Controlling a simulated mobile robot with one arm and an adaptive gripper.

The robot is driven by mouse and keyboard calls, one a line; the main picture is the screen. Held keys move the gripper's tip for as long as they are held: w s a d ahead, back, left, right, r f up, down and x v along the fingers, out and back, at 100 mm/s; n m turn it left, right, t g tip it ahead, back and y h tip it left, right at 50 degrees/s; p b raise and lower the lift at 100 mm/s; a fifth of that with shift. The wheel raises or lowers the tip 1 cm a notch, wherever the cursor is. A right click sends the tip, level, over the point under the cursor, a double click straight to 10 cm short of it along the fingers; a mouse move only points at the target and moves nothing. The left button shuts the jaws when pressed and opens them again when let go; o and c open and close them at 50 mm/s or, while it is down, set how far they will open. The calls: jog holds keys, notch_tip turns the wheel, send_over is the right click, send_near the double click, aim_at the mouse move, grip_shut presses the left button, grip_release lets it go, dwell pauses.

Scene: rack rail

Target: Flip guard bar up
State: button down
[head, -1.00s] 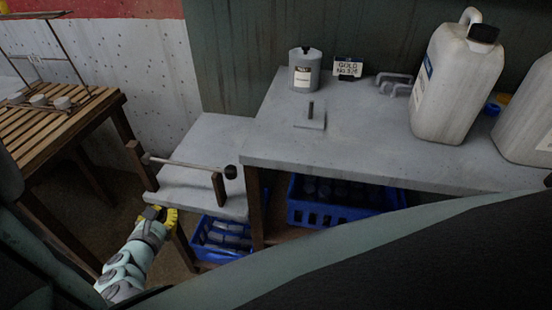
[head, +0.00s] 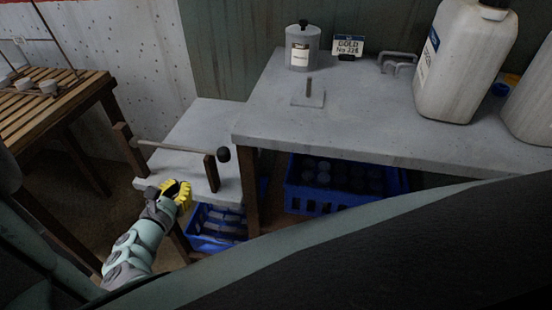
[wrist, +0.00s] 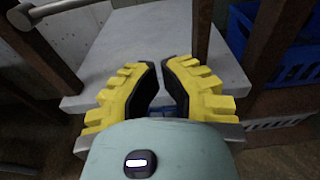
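The guard bar (head: 180,148) is a thin pale rod with a black knob (head: 223,154) at its right end. It lies nearly level across the low grey slab, from a wooden post (head: 129,149) at left to a shorter post (head: 211,172) at right. My gripper (head: 182,190), with yellow ridged fingers, is at the slab's front edge, below and in front of the bar, apart from it. In the wrist view my gripper (wrist: 162,65) has its fingertips close together with a narrow gap and nothing between them. Part of the bar (wrist: 58,6) shows there at upper left.
A higher grey bench (head: 350,125) stands to the right, bearing a grey canister (head: 302,52), a small stand, a sign and a white jug (head: 462,65). Blue crates (head: 335,185) sit below. A slatted wooden table (head: 50,105) is at left.

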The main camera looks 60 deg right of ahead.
jog(key=b+x, duration=0.1)
jog(key=x, duration=0.3)
jog(key=b+x, duration=0.1)
jog(key=x, duration=0.2)
jog(key=shift+d+f, duration=0.1)
jog(key=shift+d, duration=0.35)
notch_tip(320, 180, up, 3)
jog(key=shift+f+p, duration=0.25)
jog(key=shift+p, duration=0.55)
jog(key=shift+s+a+r+p, duration=0.1)
jog(key=shift+a+r+p, duration=0.1)
jog(key=shift+r+p, duration=0.45)
jog(key=shift+r, duration=0.2)
jog(key=shift+w+a+r+n+g+h+p, duration=0.8)
jog(key=shift+w+r+n+p, duration=0.7)
jog(key=shift+r+n+p, duration=3.6)
jog(key=w+a+r+n+b, duration=0.3)
jog(key=w+r+n, duration=0.2)
jog(key=w+r, duration=0.3)
jog(key=shift+w+a+h+b, duration=0.4)
jog(key=shift+w, duration=0.55)
jog(key=shift+n, duration=0.3)
